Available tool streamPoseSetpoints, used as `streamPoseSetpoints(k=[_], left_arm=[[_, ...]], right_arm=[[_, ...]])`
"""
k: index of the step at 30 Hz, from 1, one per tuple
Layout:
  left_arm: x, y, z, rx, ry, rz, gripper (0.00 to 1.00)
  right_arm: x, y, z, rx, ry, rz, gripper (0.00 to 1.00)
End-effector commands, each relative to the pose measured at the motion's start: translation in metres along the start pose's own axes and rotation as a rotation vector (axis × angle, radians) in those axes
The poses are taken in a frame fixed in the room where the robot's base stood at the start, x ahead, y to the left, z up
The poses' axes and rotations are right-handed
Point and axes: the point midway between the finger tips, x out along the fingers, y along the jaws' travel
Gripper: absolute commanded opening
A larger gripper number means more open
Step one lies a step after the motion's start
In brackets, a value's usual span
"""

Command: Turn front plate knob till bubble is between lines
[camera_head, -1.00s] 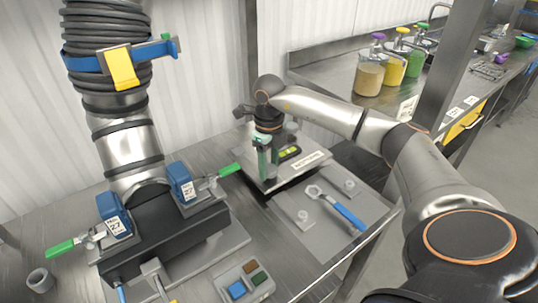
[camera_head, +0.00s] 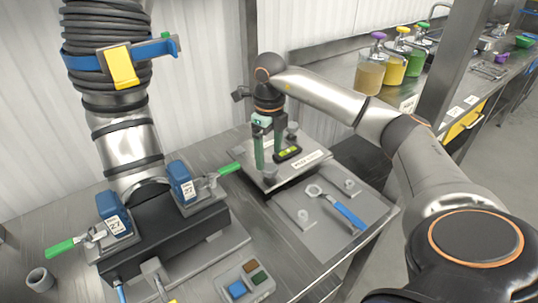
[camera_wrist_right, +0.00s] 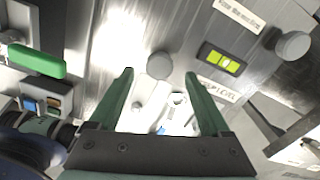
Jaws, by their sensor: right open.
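My right gripper (camera_head: 268,158) is open and empty, its green fingers pointing down over the levelling plate (camera_head: 312,154). In the right wrist view a round grey knob (camera_wrist_right: 159,66) lies just beyond and between the open fingertips (camera_wrist_right: 159,76), not gripped. The knob (camera_head: 270,170) also shows at the plate's near left side in the head view. The bubble level (camera_head: 288,153) is a yellow-green vial in a black frame on the plate. It shows in the right wrist view (camera_wrist_right: 222,61); the bubble's exact place between the lines is hard to tell. My left gripper is out of view.
Another knob (camera_wrist_right: 293,45) stands beyond the level. A blue-handled wrench (camera_head: 345,214) lies on the grey mat in front of the plate. Clamps with green handles (camera_head: 229,168) stand left of the plate. A button box (camera_head: 245,283) is at the near edge.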

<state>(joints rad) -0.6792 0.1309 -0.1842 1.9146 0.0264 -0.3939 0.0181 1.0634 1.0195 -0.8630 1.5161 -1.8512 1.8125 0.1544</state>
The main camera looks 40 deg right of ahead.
Motion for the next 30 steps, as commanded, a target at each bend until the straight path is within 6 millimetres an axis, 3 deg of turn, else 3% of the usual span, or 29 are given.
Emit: streamPoseSetpoints(k=[6, 12, 30], left_arm=[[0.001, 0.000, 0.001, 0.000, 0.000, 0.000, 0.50], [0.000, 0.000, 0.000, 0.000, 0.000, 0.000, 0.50], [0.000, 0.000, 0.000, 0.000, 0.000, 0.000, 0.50]], right_arm=[[-0.049, 0.000, 0.001, 0.000, -0.006, 0.000, 0.81], [-0.076, 0.001, 0.001, -0.001, -0.003, 0.001, 0.81], [-0.082, 0.000, 0.000, -0.001, -0.001, 0.001, 0.81]])
